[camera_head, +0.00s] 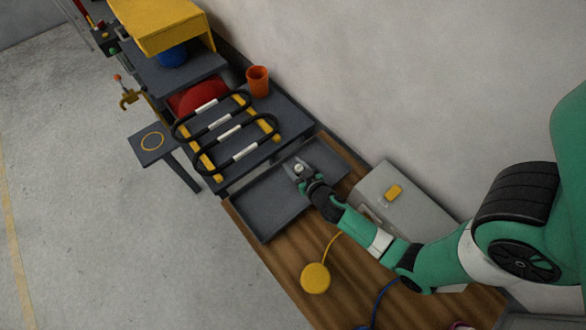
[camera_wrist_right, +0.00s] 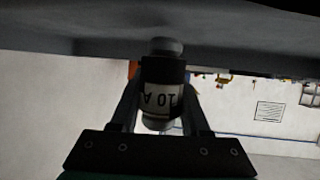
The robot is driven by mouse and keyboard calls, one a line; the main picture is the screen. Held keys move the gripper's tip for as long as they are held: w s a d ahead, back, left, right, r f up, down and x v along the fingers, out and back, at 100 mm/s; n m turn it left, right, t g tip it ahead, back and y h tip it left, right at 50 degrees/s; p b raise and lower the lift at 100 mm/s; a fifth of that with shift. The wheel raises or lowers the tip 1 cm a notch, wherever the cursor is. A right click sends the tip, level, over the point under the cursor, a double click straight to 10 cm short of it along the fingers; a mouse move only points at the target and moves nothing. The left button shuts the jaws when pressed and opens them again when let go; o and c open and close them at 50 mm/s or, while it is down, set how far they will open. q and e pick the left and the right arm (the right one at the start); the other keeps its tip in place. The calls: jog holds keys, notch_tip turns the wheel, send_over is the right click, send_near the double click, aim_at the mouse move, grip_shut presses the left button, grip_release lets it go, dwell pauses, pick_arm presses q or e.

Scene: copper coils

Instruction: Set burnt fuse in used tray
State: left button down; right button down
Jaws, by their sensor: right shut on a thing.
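My right gripper (camera_head: 301,173) is shut on a fuse (camera_head: 298,168). In the right wrist view the fuse (camera_wrist_right: 160,103) is a short cylinder with metal end caps, a dark band and a white label that reads "10 A" upside down. It sits between the two fingers (camera_wrist_right: 160,85). The gripper is over dark grey trays at the far end of the wooden bench: one tray area (camera_head: 268,208) lies to its lower left, another (camera_head: 322,155) to its upper right. I cannot tell which is the used tray, or whether the fuse touches a surface. My left gripper is not in view.
A grey box (camera_head: 397,188) with a yellow block stands right of the trays on the wooden bench (camera_head: 285,260). A yellow disc (camera_head: 315,278) with a cord lies nearer. Beyond the trays are a rack of black loops (camera_head: 225,132) and an orange cup (camera_head: 257,82).

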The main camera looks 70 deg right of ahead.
jog(key=shift+s+a+f, duration=0.1)
jog(key=shift+a+f, duration=0.05)
jog(key=shift+f, duration=0.55)
jog(key=shift+s+a+r, duration=0.1)
jog(key=shift+c, duration=1.9)
grip_release()
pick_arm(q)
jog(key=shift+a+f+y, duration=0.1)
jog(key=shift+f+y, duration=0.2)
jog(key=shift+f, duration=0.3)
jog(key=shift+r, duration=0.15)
